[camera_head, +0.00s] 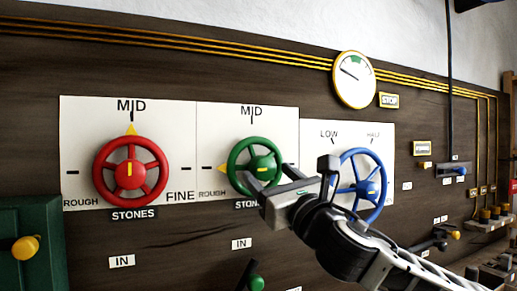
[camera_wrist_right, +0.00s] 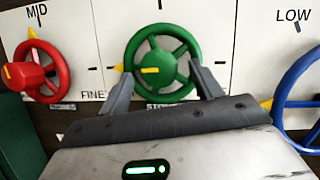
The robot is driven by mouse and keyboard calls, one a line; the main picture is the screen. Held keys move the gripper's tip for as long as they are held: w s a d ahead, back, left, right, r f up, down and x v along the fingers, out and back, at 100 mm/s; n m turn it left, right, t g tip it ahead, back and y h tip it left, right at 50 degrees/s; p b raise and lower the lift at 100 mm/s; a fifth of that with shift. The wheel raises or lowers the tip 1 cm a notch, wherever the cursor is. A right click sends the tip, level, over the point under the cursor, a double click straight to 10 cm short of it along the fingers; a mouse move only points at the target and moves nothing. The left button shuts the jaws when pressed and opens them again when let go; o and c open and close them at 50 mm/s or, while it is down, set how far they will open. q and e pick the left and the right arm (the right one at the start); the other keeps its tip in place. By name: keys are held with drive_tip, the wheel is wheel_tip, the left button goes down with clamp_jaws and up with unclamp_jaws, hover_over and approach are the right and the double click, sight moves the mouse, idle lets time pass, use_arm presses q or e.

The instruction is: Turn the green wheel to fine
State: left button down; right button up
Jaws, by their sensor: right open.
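The green wheel (camera_head: 238,150) is on a white panel between the red and blue wheels; it also shows in the wrist view (camera_wrist_right: 137,45). Its yellow pointer (camera_head: 221,168) points left, beside the word ROUGH. MID is marked above it. Its right-hand label is hidden behind my gripper in the head view. My right gripper (camera_head: 264,172) is open in front of the green wheel. In the wrist view its fingertips (camera_wrist_right: 161,70) stand at the lower left and right of the rim; I cannot tell if they touch it. My left gripper is not in view.
The red wheel (camera_head: 104,155), pointer up at MID, is to the left. The blue wheel (camera_head: 379,166) is close on the right, partly behind my right arm. A round gauge (camera_head: 354,80) hangs above. A green box with a yellow knob (camera_head: 26,247) is at lower left.

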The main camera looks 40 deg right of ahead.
sight(267, 169)
drive_tip(key=p+x, duration=0.1)
drive_tip(key=x, duration=0.3)
drive_tip(key=shift+s+r+p, duration=0.15)
drive_tip(key=shift+r+p, duration=0.1)
drive_tip(key=shift+p, duration=0.1)
drive_tip(key=shift+w+r+p, duration=0.15)
drive_tip(key=shift+w+p, duration=0.2)
drive_tip(key=shift+p, duration=0.5)
use_arm(q)
drive_tip(key=p, duration=0.1)
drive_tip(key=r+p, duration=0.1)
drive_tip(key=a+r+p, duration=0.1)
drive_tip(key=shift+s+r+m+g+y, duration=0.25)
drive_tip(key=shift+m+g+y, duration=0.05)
use_arm(e)
drive_tip(key=shift+w+d, duration=0.2)
drive_tip(key=shift+w, duration=0.35)
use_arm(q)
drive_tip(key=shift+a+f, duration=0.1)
use_arm(e)
drive_tip(key=c, duration=1)
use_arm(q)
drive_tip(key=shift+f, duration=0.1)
